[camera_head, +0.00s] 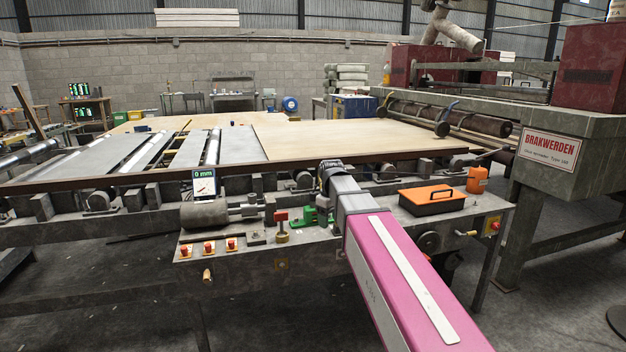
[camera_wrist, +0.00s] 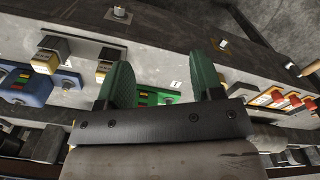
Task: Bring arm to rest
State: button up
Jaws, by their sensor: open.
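My pink and grey arm (camera_head: 400,275) reaches from the lower right over the front of the machine bench. In the wrist view my gripper (camera_wrist: 160,75) has two green fingers standing well apart, with nothing held between them. Beyond the fingers lies a green fixture (camera_wrist: 150,97) with a small yellow and red part, on the grey bench top. In the head view a green fixture (camera_head: 312,215) stands just left of my arm. My fingers cannot be made out in the head view.
Left are a display reading 0 mm (camera_head: 204,184) and red buttons (camera_head: 208,248). A blue fixture (camera_wrist: 35,85) shows in the wrist view. Veneer sheets (camera_head: 350,138) lie behind.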

jog(key=s+d+f+m, duration=0.3)
jog(key=s+d+f, duration=0.1)
jog(key=f, duration=0.4)
jog(key=s+d+f+m, duration=0.3)
jog(key=s+f, duration=0.3)
jog(key=f, duration=0.2)
jog(key=s+d+f+m, duration=0.2)
jog(key=s+d+f, duration=0.4)
jog(key=f, duration=0.2)
jog(key=shift+f+m, duration=0.25)
jog(key=shift+m, duration=0.15)
